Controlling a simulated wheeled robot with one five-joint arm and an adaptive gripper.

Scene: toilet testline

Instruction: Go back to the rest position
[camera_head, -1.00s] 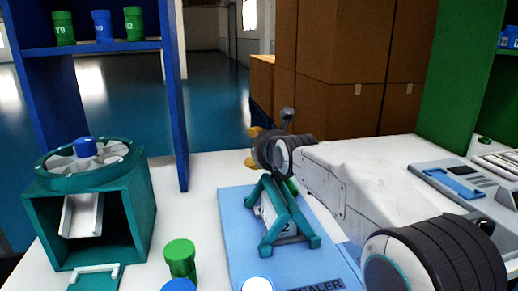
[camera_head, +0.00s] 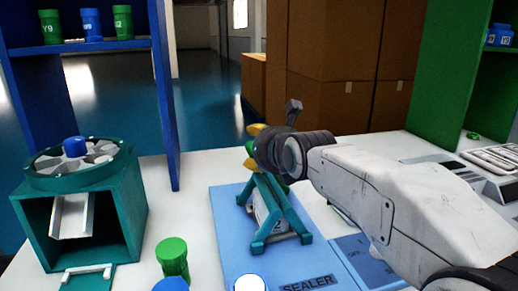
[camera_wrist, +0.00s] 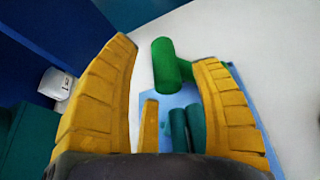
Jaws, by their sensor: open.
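My gripper (camera_head: 252,147) is above the back of the teal sealer stand (camera_head: 258,200), near its top. Its yellow fingers are spread apart in the wrist view (camera_wrist: 167,54). A green cylinder (camera_wrist: 172,62) shows between and beyond the fingers there, and a green patch shows between them in the head view. I cannot tell whether the cylinder touches a finger. Dark teal bars (camera_wrist: 186,128) show below it in the wrist view. The blue sealer base (camera_head: 232,255) lies on the white table. My arm reaches in from the right.
A teal box with a round rotor top (camera_head: 80,165) stands on the left. A green-capped container (camera_head: 172,258) stands front centre. A blue shelf post (camera_head: 165,100) rises behind the table's left part. Brown cartons (camera_head: 325,80) stand behind, and a grey device (camera_head: 470,170) sits right.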

